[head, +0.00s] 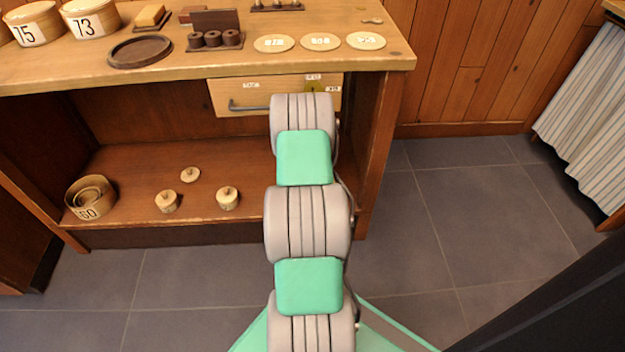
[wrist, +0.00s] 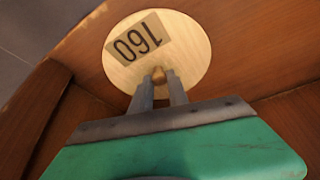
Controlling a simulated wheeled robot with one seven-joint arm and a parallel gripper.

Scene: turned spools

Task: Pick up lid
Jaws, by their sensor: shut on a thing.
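A round pale wooden lid (wrist: 190,48) with a tan label that reads 160 upside down fills the upper middle of the wrist view. A small wooden knob (wrist: 158,74) stands on it near its lower edge in the picture. My gripper (wrist: 161,82) has its two grey fingertips closed on this knob. In the head view my arm hides the gripper and this lid. I cannot tell whether the lid touches the wood below it.
An open round box (head: 90,203) marked 60, with smaller rings inside, stands left on the lower shelf (head: 130,165). Small knobbed pieces (head: 228,198) sit right of it. Above are a drawer (head: 240,96) and a worktop (head: 385,58) with labelled discs (head: 274,43). Floor right of the bench is clear.

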